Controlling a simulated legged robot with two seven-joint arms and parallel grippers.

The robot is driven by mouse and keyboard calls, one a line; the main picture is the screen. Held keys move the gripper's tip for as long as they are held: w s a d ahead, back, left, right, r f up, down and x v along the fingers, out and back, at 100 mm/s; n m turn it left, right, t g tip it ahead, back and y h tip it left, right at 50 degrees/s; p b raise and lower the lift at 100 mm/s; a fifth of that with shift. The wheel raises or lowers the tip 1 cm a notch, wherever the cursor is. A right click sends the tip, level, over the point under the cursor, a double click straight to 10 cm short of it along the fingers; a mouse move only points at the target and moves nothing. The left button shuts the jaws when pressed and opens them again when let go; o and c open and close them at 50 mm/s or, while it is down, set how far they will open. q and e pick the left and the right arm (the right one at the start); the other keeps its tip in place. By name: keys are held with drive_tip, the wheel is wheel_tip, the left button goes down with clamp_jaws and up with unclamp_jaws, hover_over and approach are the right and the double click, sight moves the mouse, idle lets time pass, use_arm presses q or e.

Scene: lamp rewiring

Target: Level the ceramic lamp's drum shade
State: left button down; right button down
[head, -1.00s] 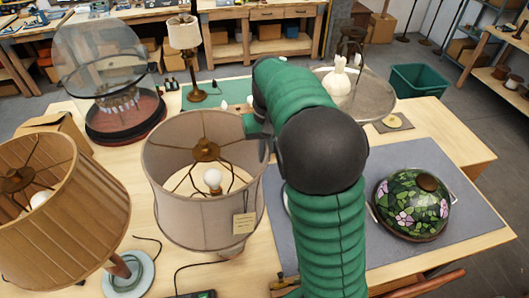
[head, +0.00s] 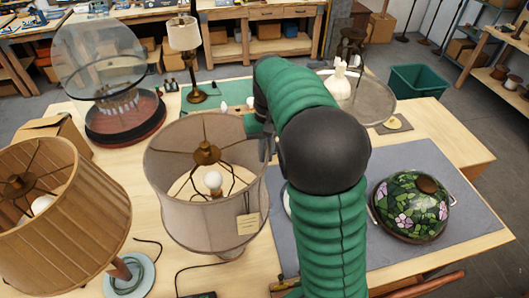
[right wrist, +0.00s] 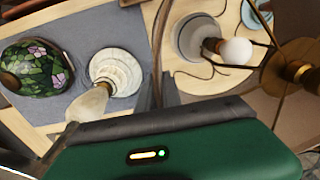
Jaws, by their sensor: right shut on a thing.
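The drum shade (head: 200,222) is a grey-beige fabric drum with a tag hanging on its front right. Its open top shows a brass hub (head: 206,153), wire spokes and a white bulb (head: 214,180). The lamp's base is mostly hidden below the shade. My right gripper (head: 266,148) is shut on the shade's right rim. In the right wrist view the shade's bulb (right wrist: 236,51), hub (right wrist: 281,72) and spokes show close by; the fingertips' contact is not clear there. My left gripper is in neither view.
A wooden-slat lampshade (head: 55,215) stands close at left. A glass dome on a red base (head: 125,125) and a small lamp (head: 185,35) stand behind. A stained-glass shade (head: 410,208) lies on the grey mat (head: 400,165) at right.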

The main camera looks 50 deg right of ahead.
drive_tip(key=c, duration=1.6)
unclamp_jaws()
drive_tip(key=shift+s+r, duration=0.1)
drive_tip(key=shift+r, duration=0.1)
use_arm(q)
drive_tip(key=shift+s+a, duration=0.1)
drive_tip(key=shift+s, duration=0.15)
use_arm(e)
drive_tip(key=shift+s+a, duration=0.15)
drive_tip(key=shift+r, duration=0.1)
drive_tip(key=shift+w+r, duration=0.2)
drive_tip(key=shift+r, duration=0.15)
drive_tip(key=r, duration=0.2)
drive_tip(key=r+b, duration=0.1)
drive_tip(key=r, duration=0.1)
drive_tip(key=r+b, duration=0.1)
drive_tip(key=r, duration=0.1)
drive_tip(key=shift+d+r, duration=0.15)
drive_tip(key=shift+d, duration=0.15)
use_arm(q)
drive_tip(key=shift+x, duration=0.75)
use_arm(e)
wheel_tip(320, 180, up, 10)
drive_tip(key=shift+s+f, duration=0.25)
drive_tip(key=shift+s, duration=0.05)
